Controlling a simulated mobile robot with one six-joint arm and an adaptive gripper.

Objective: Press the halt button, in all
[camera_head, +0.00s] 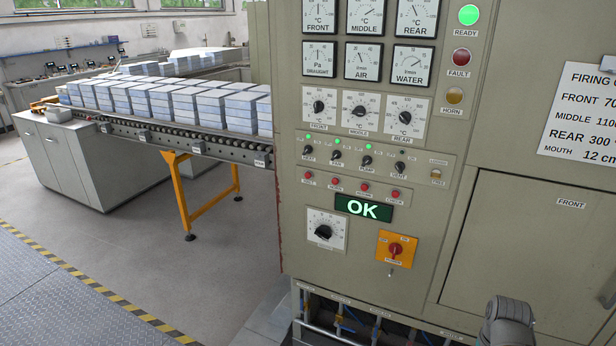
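The grey control panel (350,240) of the furnace fills the middle of the view. A row of several small red buttons (336,182) runs across it, above a green display (363,207) that reads OK. The labels under these buttons are too small to read surely, so I cannot tell which one is the halt button. A red rotary switch (396,250) on an orange plate sits lower right of the display. A grey piece of my arm shows at the bottom right, in front of the cabinet and apart from the buttons. My gripper is not in view.
The READY lamp (468,15) glows green; the FAULT lamp (462,57) and HORN lamp (454,95) look unlit. Toggle switches and dials (360,110) sit above the buttons. A roller conveyor (190,140) with stacked blocks stands left. Floor is clear in front of it.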

